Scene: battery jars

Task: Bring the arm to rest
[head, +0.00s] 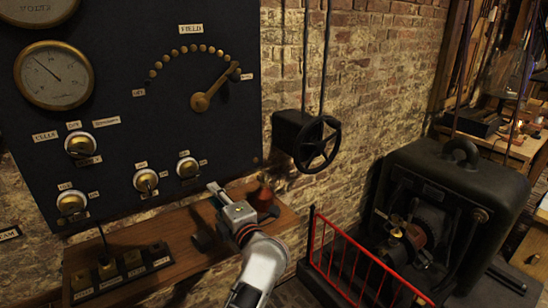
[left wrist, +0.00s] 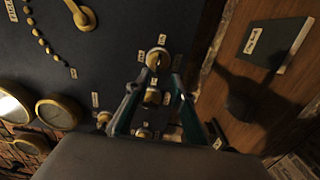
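My left gripper (head: 214,190) is in front of the dark panel, above the wooden shelf, reaching in from the lower right of the head view. In the left wrist view its two greenish fingers (left wrist: 161,80) stand apart with a gap between them, and nothing is held. Brass knobs of the panel show behind and between the fingers; whether they touch any is not clear. The nearest knob (head: 187,167) in the head view is just above and left of the fingertips. My right gripper is not in view.
The dark panel (head: 120,120) carries gauges, knobs and a FIELD lever (head: 203,99). The wooden shelf (head: 180,235) holds labelled blocks (head: 108,271) and a reddish-brown vessel (head: 262,196) beside my gripper. A black handwheel (head: 317,144), red railing (head: 350,265) and dark machine (head: 470,190) are to the right.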

